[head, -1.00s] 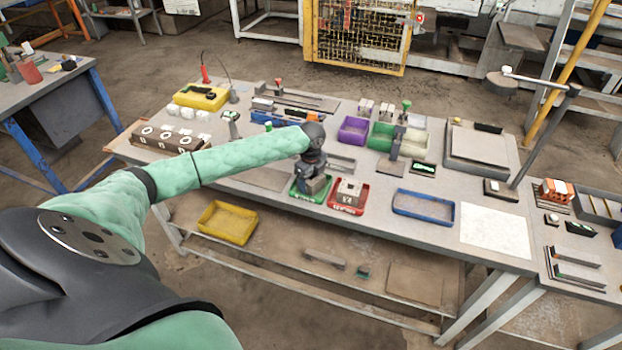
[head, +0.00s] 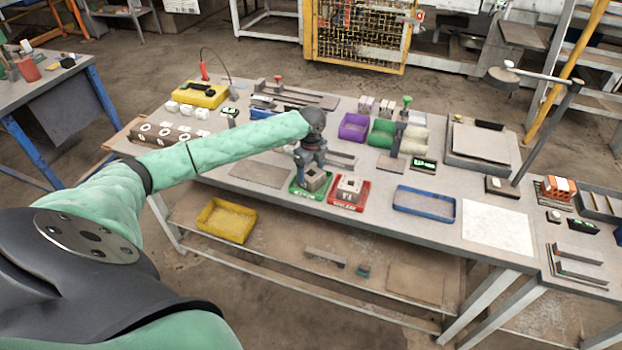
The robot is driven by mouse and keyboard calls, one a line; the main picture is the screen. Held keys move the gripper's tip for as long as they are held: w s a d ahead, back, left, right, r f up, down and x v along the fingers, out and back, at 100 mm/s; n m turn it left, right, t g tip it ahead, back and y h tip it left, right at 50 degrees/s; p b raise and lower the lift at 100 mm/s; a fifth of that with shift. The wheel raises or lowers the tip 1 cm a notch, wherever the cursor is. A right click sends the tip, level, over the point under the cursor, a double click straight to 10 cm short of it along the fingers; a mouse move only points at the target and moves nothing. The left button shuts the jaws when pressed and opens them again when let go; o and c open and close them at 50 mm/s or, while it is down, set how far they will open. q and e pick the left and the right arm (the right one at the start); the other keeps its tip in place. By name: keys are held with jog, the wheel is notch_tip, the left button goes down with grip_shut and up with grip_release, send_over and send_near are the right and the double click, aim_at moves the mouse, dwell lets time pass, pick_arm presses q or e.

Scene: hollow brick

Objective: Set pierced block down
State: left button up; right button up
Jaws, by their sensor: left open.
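The pierced block (head: 316,181), pale grey with a dark hole in its top, rests in the small green tray (head: 304,192) near the front edge of the workbench. My left gripper (head: 308,170) is open just above and behind the block. The gripper appears clear of the block, though the small size makes contact hard to judge. My right gripper is out of view.
A red tray (head: 345,207) with another pale block (head: 349,188) stands right beside the green tray. A blue tray (head: 424,205) lies farther right and looks empty. Purple (head: 354,127) and green bins stand behind. A bare plate lies left of the green tray.

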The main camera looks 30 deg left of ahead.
pick_arm(q)
notch_tip(320, 180, up, 8)
jog(key=b, duration=0.2)
jog(key=shift+r, duration=0.15)
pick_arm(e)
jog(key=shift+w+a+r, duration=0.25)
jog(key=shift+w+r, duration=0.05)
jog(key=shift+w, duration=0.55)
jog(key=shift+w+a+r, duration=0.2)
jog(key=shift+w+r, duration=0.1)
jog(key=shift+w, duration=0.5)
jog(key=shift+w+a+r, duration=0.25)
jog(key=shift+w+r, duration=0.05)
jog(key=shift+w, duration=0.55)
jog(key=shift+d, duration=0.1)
